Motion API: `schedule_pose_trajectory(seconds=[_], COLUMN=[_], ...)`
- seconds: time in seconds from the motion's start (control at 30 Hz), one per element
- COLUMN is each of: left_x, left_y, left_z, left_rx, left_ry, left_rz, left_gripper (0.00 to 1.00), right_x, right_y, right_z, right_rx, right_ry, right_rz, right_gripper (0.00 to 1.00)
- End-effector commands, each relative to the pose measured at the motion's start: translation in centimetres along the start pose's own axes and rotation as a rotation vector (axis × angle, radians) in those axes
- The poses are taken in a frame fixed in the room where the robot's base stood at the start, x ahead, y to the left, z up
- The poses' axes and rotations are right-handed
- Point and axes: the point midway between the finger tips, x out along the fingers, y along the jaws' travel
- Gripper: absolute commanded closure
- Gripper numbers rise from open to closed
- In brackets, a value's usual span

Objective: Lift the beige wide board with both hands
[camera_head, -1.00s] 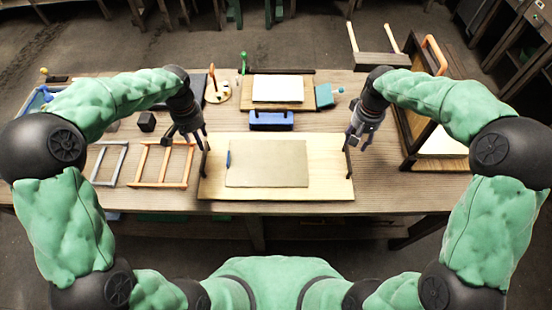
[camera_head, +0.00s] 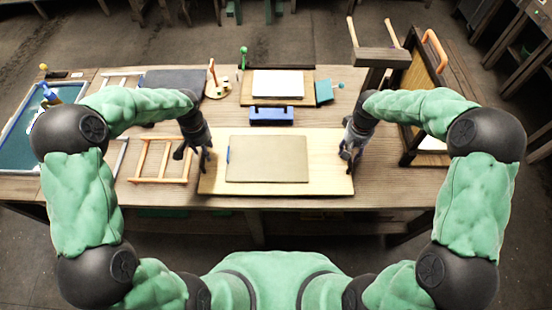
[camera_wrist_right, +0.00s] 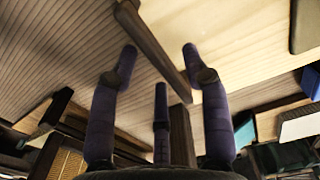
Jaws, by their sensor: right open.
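The beige wide board (camera_head: 328,152) lies flat on the table with a darker tan sheet (camera_head: 267,160) on it. It also shows in the right wrist view (camera_wrist_right: 235,35), with a dark bar handle (camera_wrist_right: 152,48) along its edge. My left gripper (camera_head: 194,158) is at the board's left edge, fingers spread and empty; it hides the handle area there. My right gripper (camera_head: 349,154) is at the right edge, open. In the right wrist view its fingers (camera_wrist_right: 160,68) are spread on either side of the handle, not closed on it.
An orange wooden frame (camera_head: 160,160) lies close to the left gripper. A blue block (camera_head: 271,115) and a white slab on a board (camera_head: 278,84) lie behind the board. A dark-edged upright frame (camera_head: 425,80) stands at the right.

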Motion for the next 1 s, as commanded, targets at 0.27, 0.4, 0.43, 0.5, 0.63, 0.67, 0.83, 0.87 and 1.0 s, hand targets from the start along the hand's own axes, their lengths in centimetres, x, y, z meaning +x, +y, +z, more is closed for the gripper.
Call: schedule_pose_trajectory(seconds=[0.27,0.4,0.43,0.5,0.63,0.67,0.83,0.87,1.0], left_x=[1.43,1.45,1.45,1.44,1.43,1.43,1.42,1.42,1.34], left_y=[0.02,0.02,0.02,0.02,0.02,0.02,0.02,0.02,-0.01], left_z=[0.02,0.02,0.02,0.02,0.02,0.02,0.01,0.02,-0.05], left_rx=[0.001,0.001,0.001,0.001,0.001,0.001,0.001,0.001,0.0], left_ry=[0.0,0.0,0.0,0.0,0.0,0.0,0.0,0.0,0.002], left_rz=[0.0,0.0,0.0,0.0,0.0,0.0,0.0,0.0,0.0], left_gripper=[0.52,0.52,0.52,0.52,0.86,0.95,1.0,1.0,1.0], right_x=[1.37,1.39,1.38,1.37,1.36,1.36,1.36,1.36,1.28], right_y=[0.0,0.0,0.0,0.0,0.01,0.0,0.0,0.0,0.02], right_z=[-0.04,-0.05,-0.05,-0.04,-0.04,-0.04,-0.04,-0.04,-0.1], right_rx=[0.0,0.0,0.0,0.0,0.0,0.0,0.0,0.0,0.001], right_ry=[0.001,0.002,0.002,0.002,0.001,0.001,0.001,0.001,0.003], right_rz=[-0.001,-0.001,-0.001,-0.001,0.0,0.0,-0.001,-0.001,0.0], right_gripper=[0.52,0.52,0.52,0.52,0.86,0.95,1.0,1.0,1.0])
